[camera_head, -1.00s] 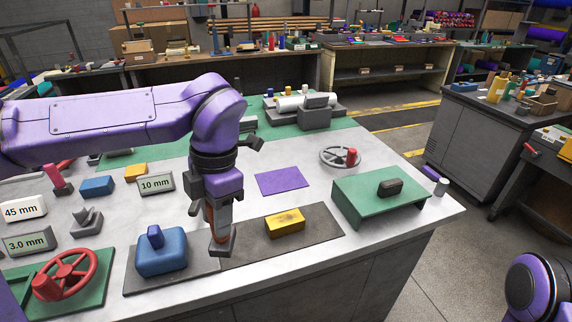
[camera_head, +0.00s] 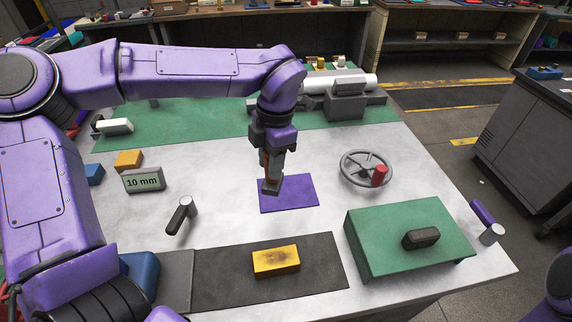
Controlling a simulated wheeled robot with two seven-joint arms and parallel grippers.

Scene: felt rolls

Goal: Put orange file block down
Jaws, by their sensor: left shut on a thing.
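My left gripper (camera_head: 270,181) is shut on the orange file block (camera_head: 264,159). Only a thin orange strip of the block shows beside the grey finger; the rest is hidden. The gripper points down at the left part of a flat purple sheet (camera_head: 296,194) on the white table. I cannot tell whether the block touches the sheet. My right gripper is not in view.
A yellow block (camera_head: 276,261) lies on a dark mat (camera_head: 215,283) in front. A green platform (camera_head: 395,222) and a grey handwheel (camera_head: 352,170) stand to the right. A 10 mm block (camera_head: 143,180), a small orange-yellow block (camera_head: 128,160) and a dark-handled tool (camera_head: 179,217) are left.

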